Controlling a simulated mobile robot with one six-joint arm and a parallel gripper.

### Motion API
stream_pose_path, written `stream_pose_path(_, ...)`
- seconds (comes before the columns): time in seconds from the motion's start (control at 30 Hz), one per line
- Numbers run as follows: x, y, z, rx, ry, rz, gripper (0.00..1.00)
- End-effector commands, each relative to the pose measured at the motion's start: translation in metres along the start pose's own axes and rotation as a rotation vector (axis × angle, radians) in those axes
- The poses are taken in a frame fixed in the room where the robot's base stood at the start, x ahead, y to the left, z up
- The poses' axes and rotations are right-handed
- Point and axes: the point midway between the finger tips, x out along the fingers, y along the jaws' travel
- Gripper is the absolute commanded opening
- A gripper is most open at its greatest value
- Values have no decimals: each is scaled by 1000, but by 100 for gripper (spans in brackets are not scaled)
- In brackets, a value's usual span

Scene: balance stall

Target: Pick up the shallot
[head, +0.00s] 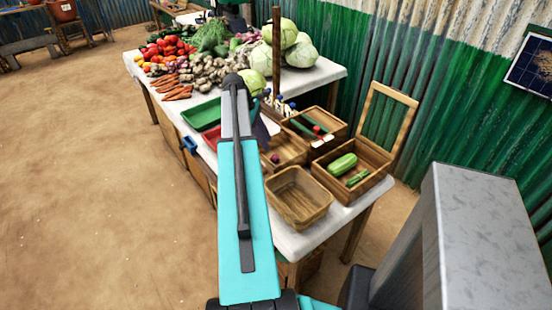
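A small round purple thing (275,158), perhaps the shallot, lies in a wooden crate (293,151) in the middle of the stall table. It is partly beside my arm's edge and too small to tell for sure. My turquoise arm link rises across the middle of the head view and covers part of the table and crates. My gripper does not show; the arm's far end is hidden behind this link.
An empty wooden basket (300,200) stands at the table's near corner. Beside it, a crate (352,185) holds green vegetables. Behind is a crate (316,139) with red and green produce. A green tray (201,115) is left. Heaped vegetables fill the table's back.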

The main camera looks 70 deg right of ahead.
Motion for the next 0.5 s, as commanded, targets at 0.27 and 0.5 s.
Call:
stream_pose_path(0.27, 28, 0, 0, 0, 0, 0, 34)
stream_pose_path(0.5, 32, 0, 0, 0, 0, 1, 34)
